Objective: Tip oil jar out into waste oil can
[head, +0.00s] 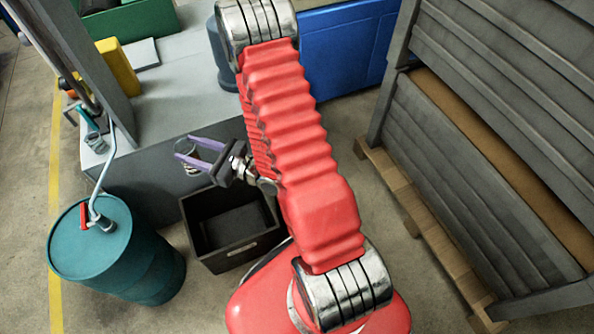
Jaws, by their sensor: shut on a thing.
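My gripper (184,148) has purple fingers and points left in the head view. It is shut on a small clear jar (190,168), seen partly between and below the fingers. What is in the jar, and how far it is tilted, cannot be made out. Below and to the right in the picture stands a dark open-topped square container (249,247) with a small pale label on its front. A teal drum (85,255) with a pump on its lid stands to its left. I cannot read which one is the waste oil can.
A grey machine base (150,165) stands behind the container. A yellow block (119,68) and a green crate (150,18) are at the top left. A blue cabinet (345,52) is behind my arm. Grey crates on a wooden pallet (392,187) fill the right.

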